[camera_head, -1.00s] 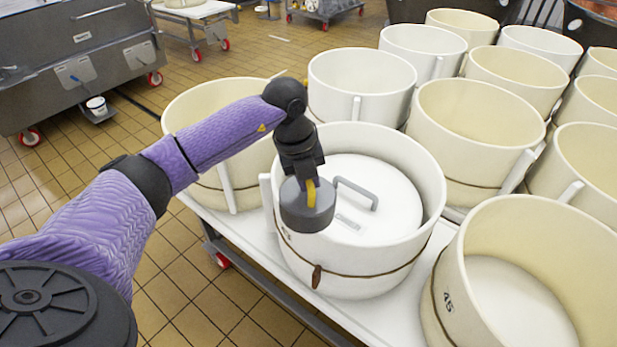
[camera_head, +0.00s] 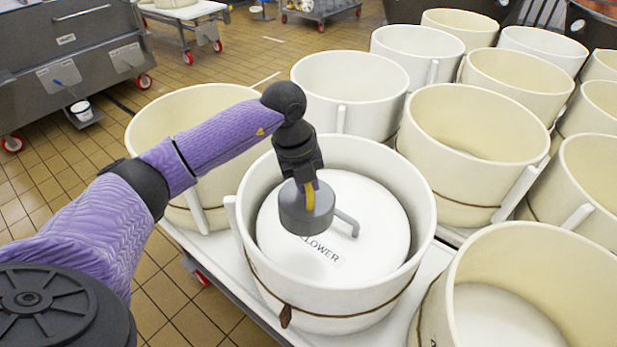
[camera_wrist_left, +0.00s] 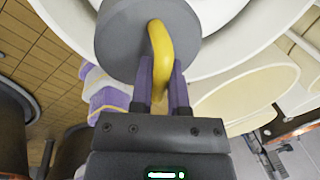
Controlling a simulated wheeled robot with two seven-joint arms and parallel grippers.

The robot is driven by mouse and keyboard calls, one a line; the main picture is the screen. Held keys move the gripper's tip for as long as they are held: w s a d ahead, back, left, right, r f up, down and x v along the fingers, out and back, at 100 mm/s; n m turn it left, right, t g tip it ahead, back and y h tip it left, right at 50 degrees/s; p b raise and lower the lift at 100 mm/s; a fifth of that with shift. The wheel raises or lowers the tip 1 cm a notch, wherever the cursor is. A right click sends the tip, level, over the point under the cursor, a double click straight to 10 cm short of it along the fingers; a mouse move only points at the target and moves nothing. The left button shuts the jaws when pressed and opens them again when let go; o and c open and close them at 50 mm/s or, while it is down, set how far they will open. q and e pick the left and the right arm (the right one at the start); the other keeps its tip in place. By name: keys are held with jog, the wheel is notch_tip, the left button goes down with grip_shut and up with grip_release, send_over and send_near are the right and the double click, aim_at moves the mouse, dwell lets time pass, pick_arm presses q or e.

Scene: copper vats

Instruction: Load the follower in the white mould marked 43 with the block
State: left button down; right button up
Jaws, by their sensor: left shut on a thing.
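The white mould (camera_head: 246,222) stands on the white table with the white follower (camera_head: 375,235) lying inside it. The follower has a grey handle (camera_head: 349,225) and lettering that ends in "LOWER". My left gripper (camera_head: 308,184) is shut on the yellow handle of the grey round block (camera_head: 293,212). The block hangs over the follower, left of its middle, and hides part of the handle and lettering. I cannot tell whether it touches the follower. In the left wrist view, the purple fingers (camera_wrist_left: 160,85) grip the yellow handle under the grey block (camera_wrist_left: 120,40). My right gripper is not in view.
Several cream and white moulds crowd the right and back, with one (camera_head: 520,290) close at the front right. Another cream mould (camera_head: 150,130) stands behind my left arm. The tiled floor (camera_head: 170,290) is open at the left; a steel vat (camera_head: 60,60) stands beyond.

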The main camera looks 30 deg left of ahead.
pick_arm(q)
notch_tip(320, 180, down, 12)
jog(key=b, duration=0.6)
jog(key=shift+b, duration=0.4)
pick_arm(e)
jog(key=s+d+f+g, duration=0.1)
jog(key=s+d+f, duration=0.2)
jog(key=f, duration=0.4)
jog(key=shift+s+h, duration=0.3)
pick_arm(q)
jog(key=shift+f, duration=0.1)
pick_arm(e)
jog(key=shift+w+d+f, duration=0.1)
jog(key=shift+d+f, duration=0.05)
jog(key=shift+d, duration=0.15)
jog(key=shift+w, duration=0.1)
pick_arm(q)
jog(key=shift+f, duration=0.35)
jog(key=shift+b, duration=0.3)
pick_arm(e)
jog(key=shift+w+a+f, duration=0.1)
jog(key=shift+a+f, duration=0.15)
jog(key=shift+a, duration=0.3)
pick_arm(q)
jog(key=shift+f, duration=0.1)
